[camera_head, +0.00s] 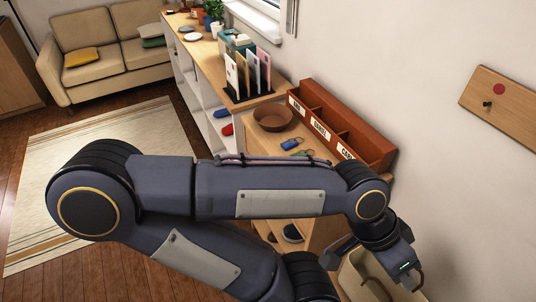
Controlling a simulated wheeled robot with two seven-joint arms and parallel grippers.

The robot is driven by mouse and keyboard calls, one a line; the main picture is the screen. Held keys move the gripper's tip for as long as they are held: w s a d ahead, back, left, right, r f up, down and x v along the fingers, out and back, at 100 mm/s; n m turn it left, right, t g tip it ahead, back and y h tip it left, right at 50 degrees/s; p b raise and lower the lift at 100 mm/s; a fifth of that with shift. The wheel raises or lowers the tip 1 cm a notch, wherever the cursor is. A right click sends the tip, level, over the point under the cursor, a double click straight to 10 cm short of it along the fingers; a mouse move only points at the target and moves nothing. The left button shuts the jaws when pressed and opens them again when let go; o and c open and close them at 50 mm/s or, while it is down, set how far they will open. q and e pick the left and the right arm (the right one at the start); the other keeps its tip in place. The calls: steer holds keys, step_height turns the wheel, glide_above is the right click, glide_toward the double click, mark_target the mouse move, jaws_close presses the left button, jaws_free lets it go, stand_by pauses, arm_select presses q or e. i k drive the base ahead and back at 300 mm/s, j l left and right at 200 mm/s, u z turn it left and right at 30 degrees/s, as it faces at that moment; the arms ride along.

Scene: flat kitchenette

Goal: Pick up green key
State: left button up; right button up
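The green key (303,153) lies on the wooden shelf top, just beyond my forearm, which partly hides it. A blue key (291,144) lies beside it, a little farther back. The arm with its elbow at the left, which I take as my left, crosses the middle of the view. Its gripper (393,267) is at the lower right, apart from the green key and nearer to me; its fingers do not show clearly. My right gripper is not in view.
A red-brown box (340,127) with labelled compartments stands along the wall behind the keys. A brown bowl (273,118) and a letter holder (250,94) stand to the left. A pale bin (362,283) is below the gripper. A key board (510,108) hangs at right.

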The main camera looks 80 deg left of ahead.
mark_target(303, 152)
steer(key=u, duration=2.45)
steer(key=i+j, duration=0.75)
steer(key=i+j+z, duration=0.1)
steer(key=z, duration=1.5)
